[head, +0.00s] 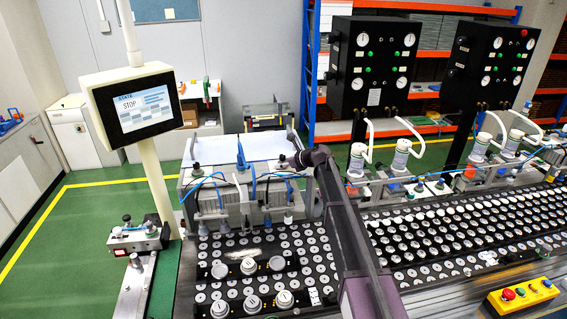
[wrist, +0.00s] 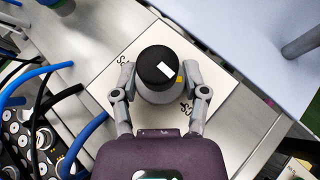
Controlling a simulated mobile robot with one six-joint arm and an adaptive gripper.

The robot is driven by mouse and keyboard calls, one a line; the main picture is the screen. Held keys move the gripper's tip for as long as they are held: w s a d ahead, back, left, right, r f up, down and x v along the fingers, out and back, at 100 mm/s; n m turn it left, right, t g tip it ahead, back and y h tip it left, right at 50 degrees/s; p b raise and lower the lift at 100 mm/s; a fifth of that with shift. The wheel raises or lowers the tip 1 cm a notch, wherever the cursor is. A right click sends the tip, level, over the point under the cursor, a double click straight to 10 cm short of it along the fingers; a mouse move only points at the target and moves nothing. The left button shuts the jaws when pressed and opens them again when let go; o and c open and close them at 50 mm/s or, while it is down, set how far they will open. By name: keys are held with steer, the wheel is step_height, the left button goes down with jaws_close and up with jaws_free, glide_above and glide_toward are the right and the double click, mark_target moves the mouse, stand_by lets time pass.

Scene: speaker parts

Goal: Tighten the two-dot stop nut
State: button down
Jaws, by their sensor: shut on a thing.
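In the wrist view my gripper (wrist: 159,80) is shut on a round part (wrist: 157,66) with a black top, a white bar mark and a grey lower body. One finger is on each side of it. A small yellow mark shows at its right side. The part stands on a pale square plate (wrist: 118,60) with dark lettering, partly hidden by my fingers. I cannot make out two dots, so I cannot tell whether this is the two-dot stop nut. In the head view my arm reaches to the back bench; the held part cannot be made out there.
Blue and black cables (wrist: 40,105) run left of the plate in the wrist view. A grey post (wrist: 302,42) stands at upper right. In the head view, trays of round parts (head: 455,235) fill the bench, with a screen (head: 146,104) at left and a yellow button box (head: 523,295) at lower right.

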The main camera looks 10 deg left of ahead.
steer(key=shift+s+m+t+h, duration=0.15)
steer(key=shift+m+t+h, duration=0.65)
steer(key=shift+m+t, duration=0.5)
steer(key=shift+m+t+h, duration=1.2)
steer(key=shift+m+h, duration=0.6)
steer(key=shift+m, duration=0.4)
steer(key=shift+m+h, duration=0.4)
steer(key=shift+m, duration=0.1)
jaws_free()
steer(key=shift+w, duration=0.2)
steer(key=shift+n+g+y, duration=0.6)
steer(key=shift+n+y, duration=0.8)
steer(key=shift+n, duration=0.2)
